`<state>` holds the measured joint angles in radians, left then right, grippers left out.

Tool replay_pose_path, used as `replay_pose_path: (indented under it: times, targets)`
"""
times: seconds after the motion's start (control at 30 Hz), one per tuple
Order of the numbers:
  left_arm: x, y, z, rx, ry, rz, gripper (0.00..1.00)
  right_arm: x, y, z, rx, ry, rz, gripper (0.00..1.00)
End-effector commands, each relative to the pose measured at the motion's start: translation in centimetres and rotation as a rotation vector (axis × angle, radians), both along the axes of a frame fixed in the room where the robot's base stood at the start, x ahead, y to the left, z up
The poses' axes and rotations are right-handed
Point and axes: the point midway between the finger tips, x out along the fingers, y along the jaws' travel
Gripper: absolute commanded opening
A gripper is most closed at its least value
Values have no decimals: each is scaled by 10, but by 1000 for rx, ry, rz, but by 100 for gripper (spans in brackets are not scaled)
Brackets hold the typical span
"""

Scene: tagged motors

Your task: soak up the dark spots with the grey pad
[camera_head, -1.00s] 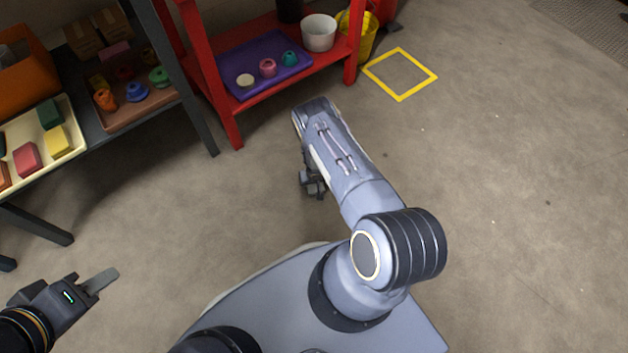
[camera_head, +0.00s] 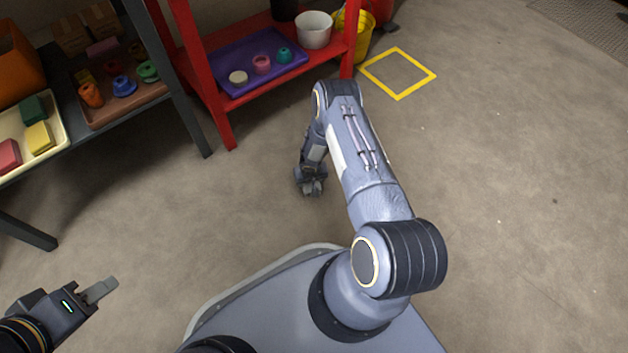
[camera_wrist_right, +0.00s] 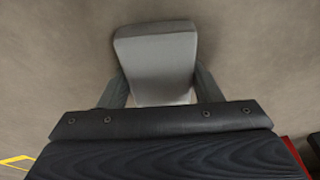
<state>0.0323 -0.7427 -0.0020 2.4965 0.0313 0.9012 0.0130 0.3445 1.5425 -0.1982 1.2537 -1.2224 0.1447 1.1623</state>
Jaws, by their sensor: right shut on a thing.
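My right gripper (camera_head: 312,186) is low over the floor in the middle of the head view. In the right wrist view its two fingers (camera_wrist_right: 160,90) are shut on the grey pad (camera_wrist_right: 155,52), which sticks out past them with plain floor behind it. In the head view the pad cannot be made out at the gripper. My left gripper (camera_head: 100,290) is at the lower left, away from everything; only one finger shows clearly, so its opening cannot be judged. A small dark speck (camera_head: 554,201) is on the floor at the right; I cannot tell whether it is one of the dark spots.
A red shelf (camera_head: 225,128) holds a purple tray (camera_head: 232,52) and a white bucket (camera_head: 314,30). A dark bench (camera_head: 65,118) with trays of coloured parts is at the left. A yellow square outline (camera_head: 400,98) marks the floor.

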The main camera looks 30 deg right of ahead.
Motion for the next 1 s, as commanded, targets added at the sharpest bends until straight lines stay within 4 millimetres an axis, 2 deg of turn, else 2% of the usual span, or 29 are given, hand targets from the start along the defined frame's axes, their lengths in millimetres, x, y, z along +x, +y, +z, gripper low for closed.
replay_pose_path:
  times: [0.03, 0.27, 0.8, 1.0]
  targets:
    - [0, 0, -7, 0, 0, 0, 35, 32, -3, -3, 4, -72, -15, 40]
    - [0, 0, -2, 0, 0, 0, 35, 32, -3, 3, 3, -73, -15, 40]
    - [0, 0, 42, 0, 0, 0, 35, 30, -7, 62, -6, -68, -11, 40]
    - [0, 0, 43, 0, 0, 0, 35, 29, -7, 64, -8, -66, -10, 40]
